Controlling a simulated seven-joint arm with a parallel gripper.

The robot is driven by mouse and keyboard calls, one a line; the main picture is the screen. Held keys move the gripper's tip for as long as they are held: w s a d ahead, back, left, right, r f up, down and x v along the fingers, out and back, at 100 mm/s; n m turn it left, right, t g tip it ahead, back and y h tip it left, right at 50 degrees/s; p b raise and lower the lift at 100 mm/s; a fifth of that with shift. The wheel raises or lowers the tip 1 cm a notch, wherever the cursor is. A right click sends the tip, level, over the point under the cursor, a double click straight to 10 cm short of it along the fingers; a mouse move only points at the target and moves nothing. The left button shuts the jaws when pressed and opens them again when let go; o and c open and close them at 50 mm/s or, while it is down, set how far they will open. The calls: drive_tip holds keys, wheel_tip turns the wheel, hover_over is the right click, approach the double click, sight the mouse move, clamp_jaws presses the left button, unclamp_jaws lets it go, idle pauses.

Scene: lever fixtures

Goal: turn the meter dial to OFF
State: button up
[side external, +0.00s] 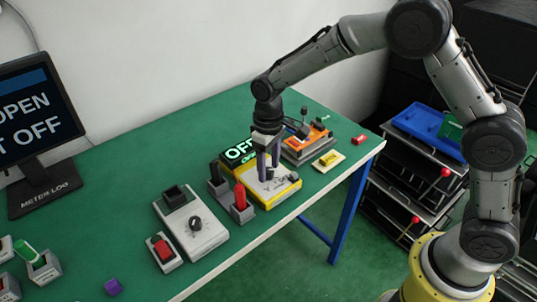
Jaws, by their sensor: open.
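The yellow-edged meter (283,190) with a pale face lies on the green table, near its front edge. A small dark knob shows on its right part (293,178). A dark sign (240,152) with the bright letters "OFF" stands at the meter's back left, partly covered by my arm. My gripper (268,176) points down over the middle of the meter, its open fingers low at the face. The fingers hide part of the face, so I cannot tell whether they touch a dial or where its pointer stands.
A red lever fixture (240,203) stands close left of the meter. A grey box with a black knob (195,223) and a red switch (163,250) are farther left. An orange device (305,142) and a yellow block (329,160) lie right. A monitor (36,125) stands far left.

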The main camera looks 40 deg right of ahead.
wheel_tip(320, 180, up, 14)
idle(0.4)
drive_tip(key=shift+f, duration=0.15)
wheel_tip(320, 180, up, 10)
drive_tip(key=f+m+t, duration=0.1)
drive_tip(key=t, duration=0.1)
hover_over(269, 169)
drive_tip(key=s+d, duration=0.5)
drive_tip(key=s+d+r+m+t, duration=0.1)
drive_tip(key=s+d+r, duration=0.1)
drive_tip(key=s, duration=0.3)
drive_tip(key=s+d+r+t, duration=0.1)
drive_tip(key=s+d+r, duration=0.1)
drive_tip(key=s, duration=0.2)
drive_tip(key=s+d+f, duration=0.1)
drive_tip(key=s+f, duration=0.3)
drive_tip(key=s, duration=0.3)
drive_tip(key=s+d+f+m+t, duration=0.1)
drive_tip(key=s+f, duration=0.4)
drive_tip(key=s, duration=0.2)
drive_tip(key=shift+s+d+f+t, duration=0.15)
drive_tip(key=shift+s+f+t, duration=0.05)
drive_tip(key=shift+t, duration=0.1)
